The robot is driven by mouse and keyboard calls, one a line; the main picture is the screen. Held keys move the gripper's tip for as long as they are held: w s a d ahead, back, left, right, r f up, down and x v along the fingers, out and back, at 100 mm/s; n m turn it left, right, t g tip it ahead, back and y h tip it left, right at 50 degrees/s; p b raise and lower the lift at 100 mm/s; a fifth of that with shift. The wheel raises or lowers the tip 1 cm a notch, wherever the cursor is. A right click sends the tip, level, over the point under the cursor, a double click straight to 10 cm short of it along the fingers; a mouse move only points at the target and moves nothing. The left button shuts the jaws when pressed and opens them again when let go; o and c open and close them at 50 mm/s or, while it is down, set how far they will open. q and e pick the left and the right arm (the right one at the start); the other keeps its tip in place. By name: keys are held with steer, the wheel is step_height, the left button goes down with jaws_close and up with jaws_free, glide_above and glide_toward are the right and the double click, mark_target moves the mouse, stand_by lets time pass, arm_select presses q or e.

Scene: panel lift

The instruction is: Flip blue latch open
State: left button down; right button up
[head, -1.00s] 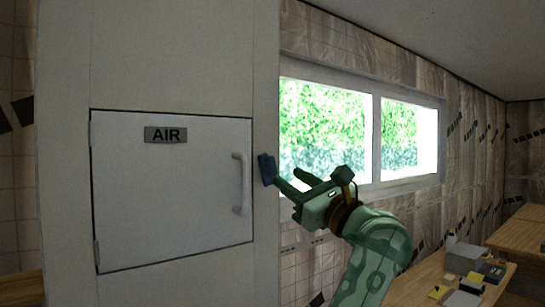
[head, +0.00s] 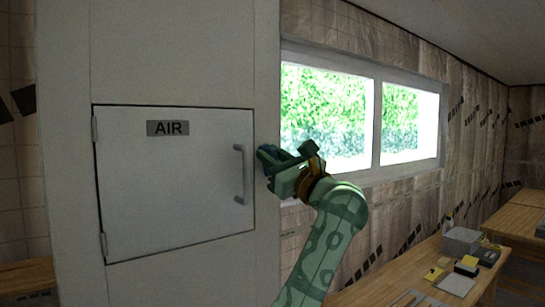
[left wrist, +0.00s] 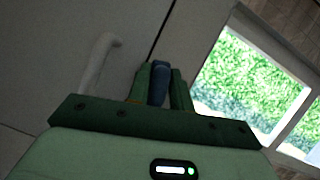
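The blue latch (left wrist: 159,82) is on the edge of the white cabinet face, just right of the white AIR door (head: 170,190). In the left wrist view it stands between the two fingers of my left gripper (left wrist: 160,88), and both fingers lie close against its sides. My left gripper (head: 268,160) appears shut on it. In the head view the gripper and fingers hide most of the latch. The door is closed in its frame. My right gripper is not in view.
The door's vertical bar handle (head: 241,175) is just left of the gripper. A bright window (head: 325,115) is behind and to the right. A wooden bench (head: 400,285) with a grey box (head: 460,241) and small items stands at lower right.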

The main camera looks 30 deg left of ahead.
arm_select(q)
steer(key=m, duration=0.1)
steer(key=m+t+p, duration=0.1)
steer(key=m, duration=0.1)
steer(key=shift+w+d+r, duration=0.1)
steer(key=shift+w, duration=0.2)
steer(key=shift+w+m+t+h, duration=0.1)
steer(key=shift+m+t+h, duration=0.3)
steer(key=shift+m+t, duration=0.25)
steer(key=c, duration=1.4)
jaws_free()
steer(key=shift+o, duration=0.2)
steer(key=shift+d, duration=0.15)
steer(key=b+v, duration=0.6)
steer(key=v, duration=1)
steer(key=shift+w+d, duration=0.1)
